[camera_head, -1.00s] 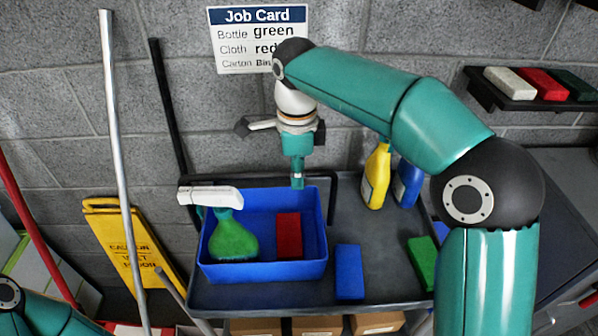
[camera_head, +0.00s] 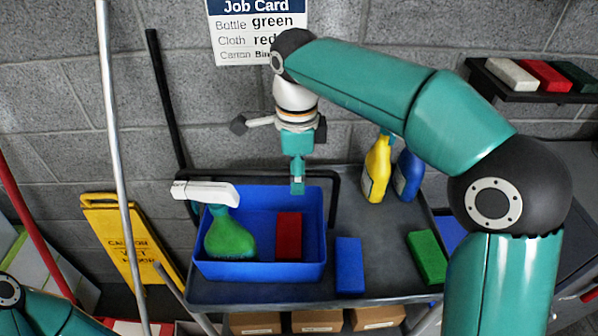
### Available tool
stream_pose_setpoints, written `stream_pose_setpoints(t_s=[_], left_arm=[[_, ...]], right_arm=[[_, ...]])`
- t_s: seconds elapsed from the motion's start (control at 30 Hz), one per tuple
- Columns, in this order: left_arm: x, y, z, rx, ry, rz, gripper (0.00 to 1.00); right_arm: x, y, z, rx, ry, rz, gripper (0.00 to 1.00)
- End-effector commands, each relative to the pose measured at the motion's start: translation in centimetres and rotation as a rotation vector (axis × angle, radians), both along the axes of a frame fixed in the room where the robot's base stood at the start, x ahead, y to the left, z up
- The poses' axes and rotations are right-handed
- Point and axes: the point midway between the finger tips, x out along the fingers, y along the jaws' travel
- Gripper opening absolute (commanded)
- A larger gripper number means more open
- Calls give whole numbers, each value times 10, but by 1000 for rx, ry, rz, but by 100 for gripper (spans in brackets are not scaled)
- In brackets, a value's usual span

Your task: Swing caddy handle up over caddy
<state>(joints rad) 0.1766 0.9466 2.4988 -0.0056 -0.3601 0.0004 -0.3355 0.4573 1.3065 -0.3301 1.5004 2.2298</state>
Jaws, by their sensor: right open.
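The blue caddy (camera_head: 258,271) sits on the left part of a grey cart top. A green spray bottle (camera_head: 230,238) with a white head and a red cloth block (camera_head: 289,236) are in it. A dark bar that looks like the caddy handle (camera_head: 333,200) runs behind the caddy's back rim and down its right side, folded back. My right gripper (camera_head: 297,187) points down, open, at the caddy's back rim, overlapping the bar in view. I cannot tell if it touches the bar. My left gripper is out of view.
On the cart (camera_head: 385,285) stand a yellow bottle (camera_head: 376,170) and a blue bottle (camera_head: 407,177) behind. A blue block (camera_head: 349,265) and a green block (camera_head: 427,257) lie right of the caddy. A silver pole (camera_head: 117,150) stands at left. A job card (camera_head: 256,35) hangs above.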

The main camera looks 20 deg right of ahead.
Motion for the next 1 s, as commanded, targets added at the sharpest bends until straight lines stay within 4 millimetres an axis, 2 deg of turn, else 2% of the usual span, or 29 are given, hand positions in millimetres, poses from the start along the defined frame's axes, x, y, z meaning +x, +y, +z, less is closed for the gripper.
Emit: stream_pose_setpoints(t_s=[0.17,0.8,1.0], left_arm=[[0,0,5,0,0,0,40],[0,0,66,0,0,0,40],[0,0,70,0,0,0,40]], right_arm=[[0,0,4,-1,0,0,42],[0,0,67,-1,0,0,42],[0,0,70,-1,1,0,42]])
